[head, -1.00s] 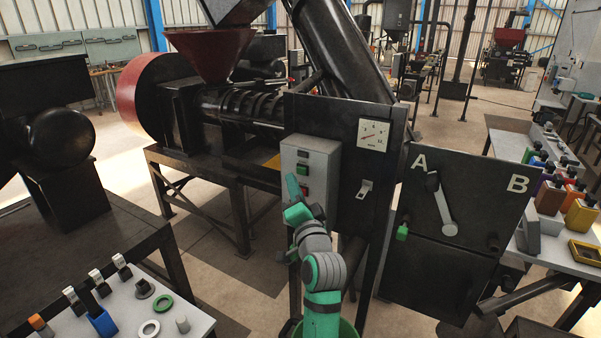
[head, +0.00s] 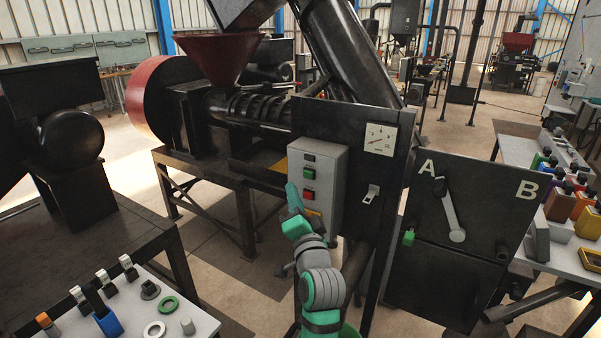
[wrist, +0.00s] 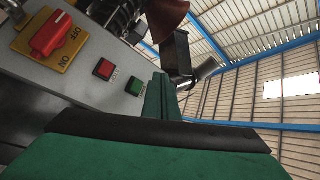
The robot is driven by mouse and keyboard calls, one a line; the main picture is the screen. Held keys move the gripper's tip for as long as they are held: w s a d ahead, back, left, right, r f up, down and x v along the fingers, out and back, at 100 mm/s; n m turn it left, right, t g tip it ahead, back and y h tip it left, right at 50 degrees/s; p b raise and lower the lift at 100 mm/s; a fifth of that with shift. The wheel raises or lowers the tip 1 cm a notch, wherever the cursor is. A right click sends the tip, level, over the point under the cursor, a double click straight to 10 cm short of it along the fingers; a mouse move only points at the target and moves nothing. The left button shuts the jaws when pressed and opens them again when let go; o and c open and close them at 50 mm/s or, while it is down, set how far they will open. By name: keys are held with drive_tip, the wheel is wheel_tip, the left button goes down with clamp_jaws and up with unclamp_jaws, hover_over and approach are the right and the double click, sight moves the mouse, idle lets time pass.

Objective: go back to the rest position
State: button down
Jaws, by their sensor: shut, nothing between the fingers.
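My gripper (head: 292,190) is at the end of my green and grey arm, in front of the left edge of the grey control box (head: 333,165). Its fingers are shut with nothing between them; they show as a green upright shape in the wrist view (wrist: 161,97). In the wrist view the box carries a red rotary switch (wrist: 50,34) on a yellow OFF/ON plate, a red button (wrist: 104,69) and a green button (wrist: 135,86). The fingers appear apart from the buttons. In the head view my arm partly hides the yellow plate.
A black panel marked A and B (head: 470,190) with a lever stands right of the box. A dial gauge (head: 381,139) is on the machine. A table with small parts (head: 185,300) is at lower left. Another table with coloured bottles is at right. Open floor shows left of my arm.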

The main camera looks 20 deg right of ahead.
drive_tip(key=s+a+f+n+g, duration=0.1)
drive_tip(key=s+a+f, duration=0.2)
drive_tip(key=s+f, duration=0.55)
drive_tip(key=s+a+f+n+g+h, duration=0.1)
drive_tip(key=s+a+f, duration=0.3)
drive_tip(key=f, duration=0.8)
drive_tip(key=s+a+f+n+g, duration=0.1)
drive_tip(key=s+f+n, duration=0.1)
drive_tip(key=s+f, duration=0.7)
drive_tip(key=s+a+f+n, duration=0.1)
drive_tip(key=s+a+n, duration=0.1)
drive_tip(key=s, duration=0.8)
drive_tip(key=s+a+f+n+g+y, duration=0.1)
drive_tip(key=s+a+f+n, duration=0.1)
drive_tip(key=s, duration=0.9)
drive_tip(key=s+a+f+n+g, duration=0.1)
drive_tip(key=s+a+n, duration=0.2)
drive_tip(key=s, duration=0.7)
drive_tip(key=shift+s+a+f+n, duration=0.15)
drive_tip(key=shift+a+f+n, duration=0.05)
drive_tip(key=shift+n, duration=0.2)
